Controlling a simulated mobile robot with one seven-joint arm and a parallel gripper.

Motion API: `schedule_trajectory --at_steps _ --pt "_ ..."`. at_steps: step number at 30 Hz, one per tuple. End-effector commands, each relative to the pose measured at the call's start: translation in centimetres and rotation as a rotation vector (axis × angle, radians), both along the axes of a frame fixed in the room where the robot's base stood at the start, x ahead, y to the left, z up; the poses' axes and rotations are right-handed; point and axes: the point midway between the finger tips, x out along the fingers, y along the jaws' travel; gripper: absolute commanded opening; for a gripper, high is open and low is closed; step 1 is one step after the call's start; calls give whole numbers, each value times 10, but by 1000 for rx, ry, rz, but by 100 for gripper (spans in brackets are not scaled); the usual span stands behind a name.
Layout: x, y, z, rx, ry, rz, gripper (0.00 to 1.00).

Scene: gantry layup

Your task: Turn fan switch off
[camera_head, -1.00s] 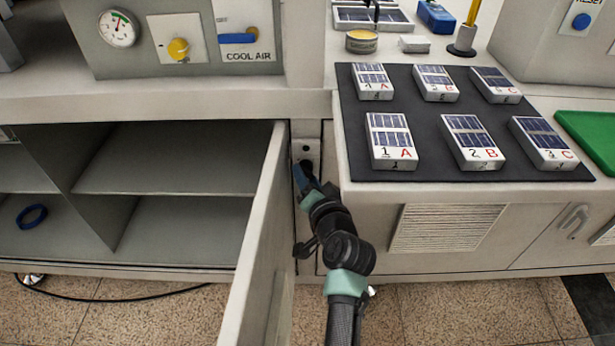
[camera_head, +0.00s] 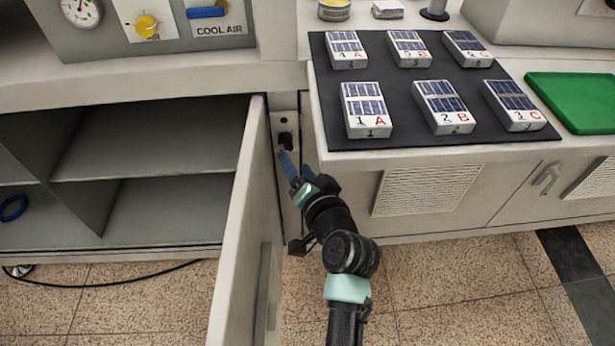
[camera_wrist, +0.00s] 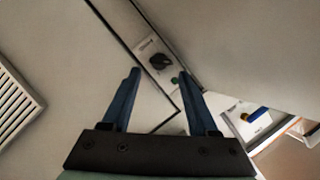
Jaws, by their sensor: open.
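The switch is a black rotary knob (camera_head: 286,139) on a narrow pale panel between the open cabinet door and the counter on the right. The panel's lettering is too small to read. My gripper (camera_head: 288,160) has blue fingers pointing up at the panel, just below the knob in the head view. In the wrist view my gripper (camera_wrist: 162,80) is open with nothing between its fingers, apart from the knob.
An open cabinet door (camera_head: 238,220) stands close to my arm's left. The counter with a black mat (camera_head: 395,105) and several panelled boxes overhangs on the right. A COOL AIR panel (camera_head: 222,18) with a blue handle is at upper left. A green board (camera_head: 575,100) lies right.

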Motion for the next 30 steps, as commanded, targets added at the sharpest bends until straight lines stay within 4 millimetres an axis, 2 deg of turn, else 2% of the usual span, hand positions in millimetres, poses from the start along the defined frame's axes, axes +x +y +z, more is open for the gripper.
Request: schedule_trajectory --at_steps 3,10,15,30 --pt "-24 -7 7 0 2 -2 60" --pt "-53 -15 15 -1 2 -1 60" --pt "-59 -17 17 -1 1 0 60" --pt "-59 -17 17 -1 1 0 60"
